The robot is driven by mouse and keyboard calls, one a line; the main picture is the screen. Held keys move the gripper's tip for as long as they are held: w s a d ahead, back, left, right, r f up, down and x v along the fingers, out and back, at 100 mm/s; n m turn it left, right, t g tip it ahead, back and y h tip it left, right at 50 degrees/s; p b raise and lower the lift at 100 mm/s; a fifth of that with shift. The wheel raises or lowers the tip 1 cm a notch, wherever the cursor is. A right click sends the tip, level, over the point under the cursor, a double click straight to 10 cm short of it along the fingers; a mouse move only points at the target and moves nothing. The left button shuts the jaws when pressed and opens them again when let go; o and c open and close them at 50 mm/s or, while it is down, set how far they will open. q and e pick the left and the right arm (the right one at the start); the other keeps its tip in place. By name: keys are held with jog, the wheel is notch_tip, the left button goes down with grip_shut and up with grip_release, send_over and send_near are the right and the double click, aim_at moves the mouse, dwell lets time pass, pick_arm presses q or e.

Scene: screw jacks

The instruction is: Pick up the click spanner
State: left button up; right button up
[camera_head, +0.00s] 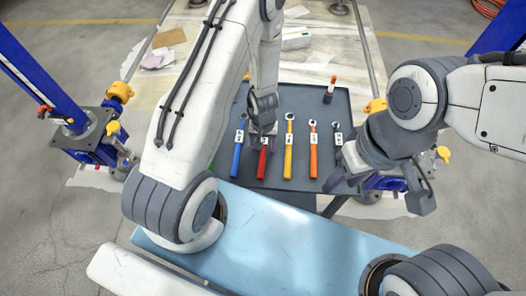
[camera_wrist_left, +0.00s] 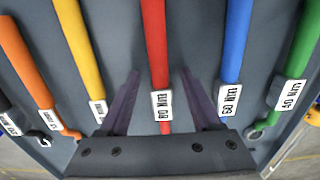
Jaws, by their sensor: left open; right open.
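Several coloured click spanners lie side by side on the dark tray (camera_head: 325,98). The red spanner (camera_head: 262,163), labelled 80 Nm, runs between the open fingers of my left gripper (camera_wrist_left: 160,72) in the left wrist view, with a gap on both sides. In the head view my left gripper (camera_head: 262,138) is over its upper end, which is hidden. The blue spanner (camera_head: 237,155) reads 60 Nm and the green spanner (camera_wrist_left: 298,60) 40 Nm. Yellow (camera_head: 288,155), orange (camera_head: 313,155) and black (camera_head: 338,138) spanners lie to the right. My right gripper (camera_head: 384,192) is open and empty.
A light blue surface (camera_head: 285,225) lies in front of the tray. Blue screw jacks (camera_head: 95,140) stand at both sides. My left arm covers the tray's left part.

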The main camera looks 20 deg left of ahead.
pick_arm(q)
jog(key=shift+r, duration=0.1)
grip_shut()
dwell(1.3)
